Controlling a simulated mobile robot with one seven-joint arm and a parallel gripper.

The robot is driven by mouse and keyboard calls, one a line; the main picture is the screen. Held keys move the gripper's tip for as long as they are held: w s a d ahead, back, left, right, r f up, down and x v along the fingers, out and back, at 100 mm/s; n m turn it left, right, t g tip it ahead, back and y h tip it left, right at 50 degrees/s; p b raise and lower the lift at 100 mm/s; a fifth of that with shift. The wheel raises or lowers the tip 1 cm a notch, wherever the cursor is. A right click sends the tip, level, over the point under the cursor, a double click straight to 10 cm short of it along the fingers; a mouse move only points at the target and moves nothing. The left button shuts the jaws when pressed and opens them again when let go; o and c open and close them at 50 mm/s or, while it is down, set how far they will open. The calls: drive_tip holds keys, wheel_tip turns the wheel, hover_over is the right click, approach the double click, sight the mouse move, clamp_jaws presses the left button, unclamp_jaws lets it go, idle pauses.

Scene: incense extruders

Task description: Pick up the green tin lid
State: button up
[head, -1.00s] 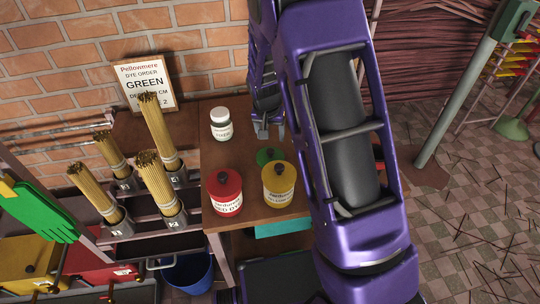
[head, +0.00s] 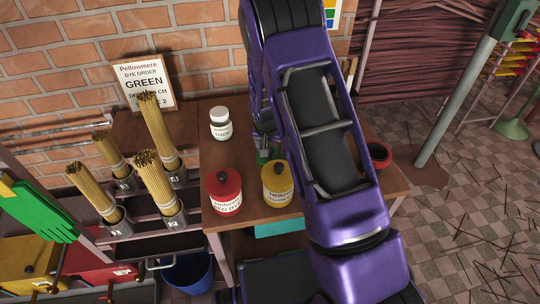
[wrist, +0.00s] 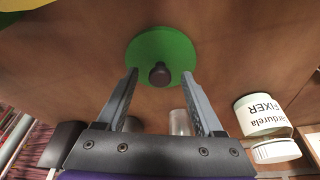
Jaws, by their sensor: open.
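The green tin lid (wrist: 150,45) is a flat green disc with a dark round knob, lying on the brown table. In the head view the lid (head: 262,160) is mostly hidden by my gripper (head: 268,152). In the wrist view my gripper (wrist: 160,75) is open and empty, with one fingertip on each side of the knob near the lid's lower edge. I cannot tell how far the fingertips are above the lid.
A yellow tin (head: 277,186) and a red tin (head: 224,194) stand in front of the lid. A white fixer jar (head: 221,124) stands to its left and back. A red pot (head: 377,156) is at the table's right. Bundled sticks (head: 157,180) stand left of the table.

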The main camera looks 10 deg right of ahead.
clamp_jaws()
drive_tip(key=shift+r, duration=0.1)
